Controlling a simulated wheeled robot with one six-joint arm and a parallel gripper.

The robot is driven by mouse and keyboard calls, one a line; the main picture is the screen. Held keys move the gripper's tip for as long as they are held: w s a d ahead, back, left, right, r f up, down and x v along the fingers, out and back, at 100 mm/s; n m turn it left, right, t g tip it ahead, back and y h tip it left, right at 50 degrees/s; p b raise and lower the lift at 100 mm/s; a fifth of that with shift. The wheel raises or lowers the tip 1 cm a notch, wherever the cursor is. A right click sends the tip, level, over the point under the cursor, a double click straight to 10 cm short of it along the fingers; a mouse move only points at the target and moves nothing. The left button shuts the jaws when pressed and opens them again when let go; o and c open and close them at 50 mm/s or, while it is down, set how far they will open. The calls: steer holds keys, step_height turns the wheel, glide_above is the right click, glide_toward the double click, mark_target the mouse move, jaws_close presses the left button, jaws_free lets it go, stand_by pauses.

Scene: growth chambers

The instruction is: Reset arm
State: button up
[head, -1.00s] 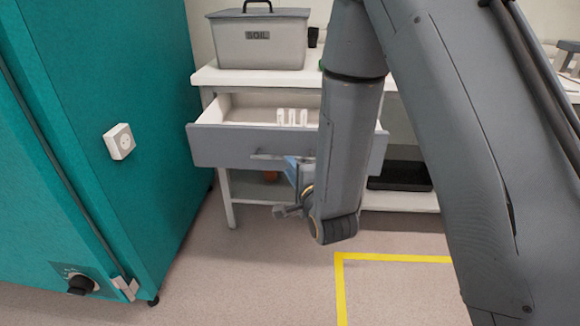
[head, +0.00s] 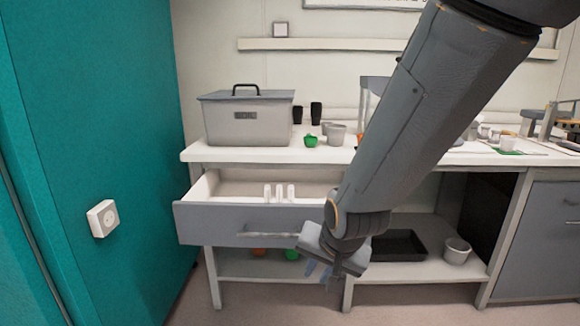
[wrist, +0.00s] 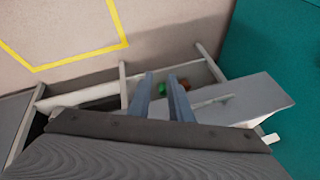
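My arm crosses the right half of the head view. My gripper (head: 318,273) hangs at its lower end, in front of the right part of the open drawer (head: 235,226) and low near its front. In the wrist view my gripper (wrist: 160,78) shows two blue-grey fingers standing apart with nothing held between them. The drawer is pulled out of the white bench (head: 215,155), with several small white items (head: 279,192) standing inside it. My arm hides the drawer's right end.
A grey lidded soil box (head: 247,122) stands on the bench, with a green item (head: 310,140) and cups beside it. A black tray (head: 400,245) and a pot (head: 457,250) sit on the lower shelf. A teal cabinet (head: 110,130) stands close on the left.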

steer(key=s+d+r+n+g, duration=0.2)
steer(key=s+r+n+g, duration=0.1)
steer(key=s, duration=0.5)
steer(key=s+d+r+n+g, duration=0.2)
steer(key=s+d+n, duration=0.1)
steer(key=s, duration=0.5)
steer(key=d+r+m+h+p, duration=0.1)
steer(key=d+r+m+p, duration=0.1)
steer(key=d+r+p, duration=0.6)
steer(key=p, duration=0.6)
steer(key=shift+s+g+h, duration=0.3)
steer(key=shift+s, duration=0.05)
steer(key=shift+d+f, duration=0.1)
